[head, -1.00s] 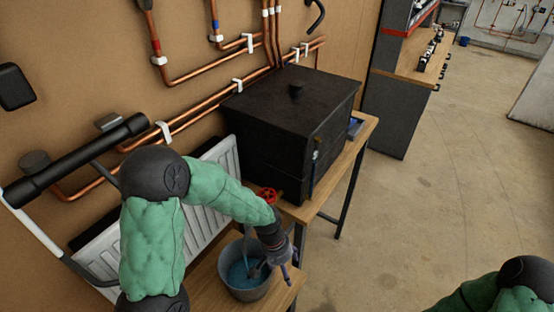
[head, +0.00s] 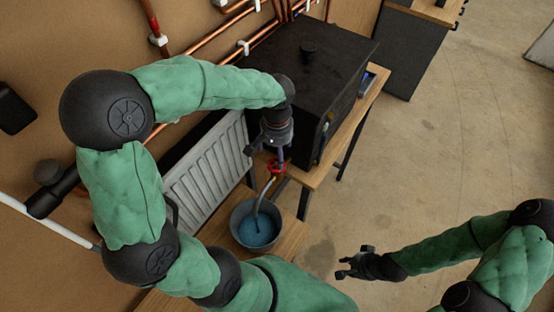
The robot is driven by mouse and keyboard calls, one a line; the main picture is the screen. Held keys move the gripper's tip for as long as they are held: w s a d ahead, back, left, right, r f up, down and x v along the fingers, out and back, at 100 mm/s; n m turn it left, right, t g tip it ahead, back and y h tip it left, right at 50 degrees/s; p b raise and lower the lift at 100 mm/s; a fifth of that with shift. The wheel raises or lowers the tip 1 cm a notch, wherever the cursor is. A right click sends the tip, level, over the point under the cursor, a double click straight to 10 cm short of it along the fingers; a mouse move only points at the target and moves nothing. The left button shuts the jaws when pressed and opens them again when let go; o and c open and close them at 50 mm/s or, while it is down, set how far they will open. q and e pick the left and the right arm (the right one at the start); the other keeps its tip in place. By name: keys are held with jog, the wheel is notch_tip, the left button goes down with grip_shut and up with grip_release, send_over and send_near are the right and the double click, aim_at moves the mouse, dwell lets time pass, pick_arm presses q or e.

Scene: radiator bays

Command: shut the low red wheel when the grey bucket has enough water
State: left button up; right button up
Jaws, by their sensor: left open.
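The low red wheel (head: 277,167) sits at the front left corner of the black tank, above the grey bucket (head: 236,216). A pale hose or spout runs from below the wheel down into the bucket. Blue water (head: 259,231) covers the inside of the bucket, its surface below the rim. My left gripper (head: 265,156) is open just above the wheel, its fingers spread, one close to the wheel; I cannot tell whether it touches. My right gripper (head: 352,264) is open and empty over the floor, right of the bucket.
The black tank (head: 320,65) stands on a wooden bench (head: 352,128) behind the wheel. A white radiator (head: 207,172) leans left of the bucket. Copper pipes (head: 205,42) run along the wall.

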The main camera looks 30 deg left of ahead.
aim_at(276, 165)
pick_arm(q)
notch_tip(276, 165, down, 7)
jog(key=shift+a+r, duration=0.1)
jog(key=shift+c, duration=0.3)
jog(key=c, duration=1.1)
